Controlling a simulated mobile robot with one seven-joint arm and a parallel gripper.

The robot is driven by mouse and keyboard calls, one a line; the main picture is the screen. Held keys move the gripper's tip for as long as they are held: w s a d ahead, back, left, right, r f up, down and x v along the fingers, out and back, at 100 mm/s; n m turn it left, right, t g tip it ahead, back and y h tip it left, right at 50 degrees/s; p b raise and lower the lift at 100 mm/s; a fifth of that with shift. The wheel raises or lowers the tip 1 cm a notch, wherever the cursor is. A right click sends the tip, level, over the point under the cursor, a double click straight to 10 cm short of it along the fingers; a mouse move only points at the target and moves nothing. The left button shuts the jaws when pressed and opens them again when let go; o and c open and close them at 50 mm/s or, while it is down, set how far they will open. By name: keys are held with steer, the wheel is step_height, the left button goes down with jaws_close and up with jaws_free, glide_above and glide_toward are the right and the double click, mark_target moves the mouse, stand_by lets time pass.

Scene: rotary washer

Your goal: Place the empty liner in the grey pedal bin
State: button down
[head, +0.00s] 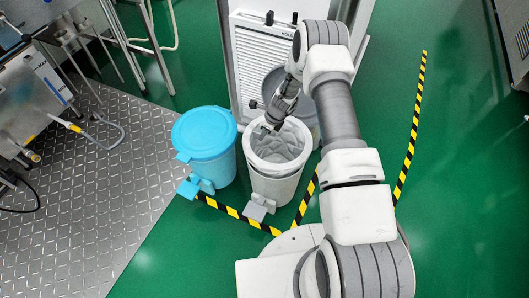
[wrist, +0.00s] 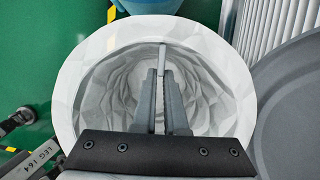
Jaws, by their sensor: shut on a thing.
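The pale grey pedal bin (head: 272,190) stands open in the middle of the head view, its pedal (head: 258,208) at the front. A grey round lid (head: 276,82) stands up behind it; it also shows at the right in the wrist view (wrist: 292,110). The white crumpled liner (head: 286,150) lines the bin's mouth, and its wide rim (wrist: 75,85) circles the opening in the wrist view. My gripper (head: 265,128) is over the left back of the mouth. Its fingers (wrist: 161,80) are shut on a thin pale strip, seemingly part of the liner. The bin's inside bottom is hidden.
A blue lidded pedal bin (head: 205,138) stands close on the left. A white louvred panel (head: 262,55) rises behind the bins. Yellow-black tape (head: 250,222) marks the green floor. Metal equipment (head: 35,95) stands at the far left; the floor at right is clear.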

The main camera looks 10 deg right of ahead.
step_height(320, 180, down, 8)
steer(key=shift+b, duration=1.2)
steer(key=c, duration=1)
jaws_free()
steer(key=shift+f, duration=0.1)
steer(key=shift+o, duration=0.2)
